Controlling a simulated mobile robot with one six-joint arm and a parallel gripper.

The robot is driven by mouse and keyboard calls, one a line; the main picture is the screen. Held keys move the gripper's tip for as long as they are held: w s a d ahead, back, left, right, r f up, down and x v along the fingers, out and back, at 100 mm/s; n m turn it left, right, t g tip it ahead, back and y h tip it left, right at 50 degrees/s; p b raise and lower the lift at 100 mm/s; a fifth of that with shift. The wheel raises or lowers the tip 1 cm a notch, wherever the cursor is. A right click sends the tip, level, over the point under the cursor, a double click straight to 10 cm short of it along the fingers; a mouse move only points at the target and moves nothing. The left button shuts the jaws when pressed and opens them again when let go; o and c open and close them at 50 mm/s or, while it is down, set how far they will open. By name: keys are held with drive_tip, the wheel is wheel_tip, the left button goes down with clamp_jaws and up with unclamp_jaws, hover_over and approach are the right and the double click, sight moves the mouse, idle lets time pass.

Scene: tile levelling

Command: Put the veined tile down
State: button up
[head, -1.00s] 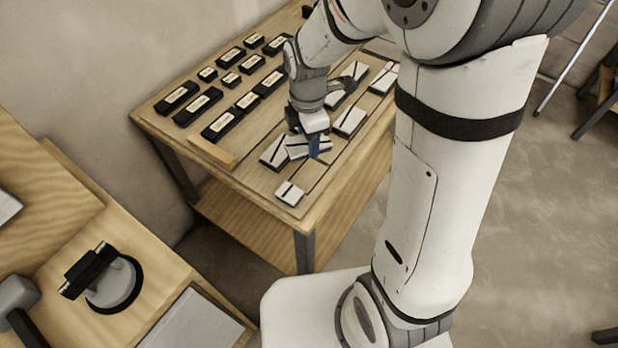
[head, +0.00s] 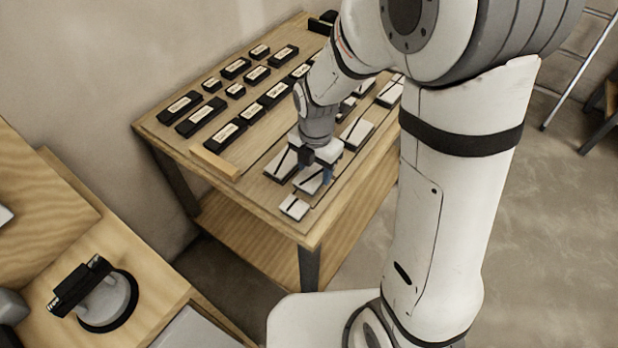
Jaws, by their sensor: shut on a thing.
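The gripper covers part of the tile. The tile is low over the near end of the wooden table (head: 270,213); I cannot tell whether it touches the top. A small pale tile (head: 294,207) with a dark line lies just in front of it. Another veined tile (head: 282,165) lies close on its left, and one more (head: 357,133) lies behind to the right.
Rows of black blocks with pale labels (head: 226,134) fill the table's left side. A wooden strip (head: 215,164) lies in front of them. A second bench at lower left holds a round grey tool with a black handle (head: 106,300). My arm hides part of the table's far right.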

sight(315, 172)
drive_tip(key=shift+f, duration=1.75)
drive_tip(key=shift+f, duration=0.15)
drive_tip(key=o, duration=1)
wheel_tip(315, 172, up, 12)
drive_tip(key=s+d+r+m+t, duration=0.1)
drive_tip(key=s+d+r+m, duration=0.2)
drive_tip(key=m, duration=1.1)
drive_tip(key=s+d+r+m+t, duration=0.1)
drive_tip(key=s+d+r+m, duration=0.2)
drive_tip(key=s+d+m, duration=0.5)
drive_tip(key=s+m, duration=0.1)
drive_tip(key=m, duration=0.5)
